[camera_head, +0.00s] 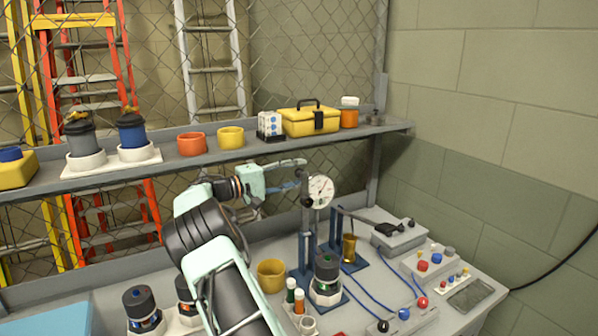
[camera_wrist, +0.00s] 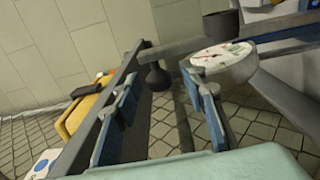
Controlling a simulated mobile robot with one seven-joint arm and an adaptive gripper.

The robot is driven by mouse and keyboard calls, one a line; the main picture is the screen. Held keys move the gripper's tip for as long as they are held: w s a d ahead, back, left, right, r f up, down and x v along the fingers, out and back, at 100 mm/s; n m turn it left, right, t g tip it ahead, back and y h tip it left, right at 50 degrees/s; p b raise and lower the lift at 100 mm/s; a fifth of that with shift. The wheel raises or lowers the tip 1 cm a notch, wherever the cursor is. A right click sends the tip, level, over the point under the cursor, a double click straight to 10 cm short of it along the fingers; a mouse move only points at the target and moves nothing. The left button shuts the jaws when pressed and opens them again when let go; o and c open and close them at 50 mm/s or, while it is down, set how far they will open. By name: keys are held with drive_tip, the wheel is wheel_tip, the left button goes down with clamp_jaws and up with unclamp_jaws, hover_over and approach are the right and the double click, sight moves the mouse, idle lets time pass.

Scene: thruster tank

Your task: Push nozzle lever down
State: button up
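A blue stand (camera_head: 308,238) with a dark upright post and a round white gauge (camera_head: 320,191) stands on the bench. The gauge also shows close up in the wrist view (camera_wrist: 221,59). A second blue stand (camera_head: 334,230) to its right carries a dark lever arm (camera_head: 366,220) above a brass cup (camera_head: 349,249). I cannot tell for sure which part is the nozzle lever. My gripper (camera_head: 302,174) is above and left of the gauge, near the post top. In the wrist view its blue-padded fingers (camera_wrist: 166,112) are apart, with nothing held. A grey bar with a dark knob (camera_wrist: 156,77) lies beyond them.
A shelf (camera_head: 255,149) behind the arm holds cups, a yellow toolbox (camera_head: 311,120) and jars. The bench carries a yellow cup (camera_head: 271,276), a dark-capped thruster (camera_head: 326,276), control boxes (camera_head: 400,236) and blue cables. A chain-link fence stands behind.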

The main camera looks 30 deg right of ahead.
drive_tip(key=shift+d, duration=0.45)
drive_tip(key=shift+c, duration=0.4)
clamp_jaws()
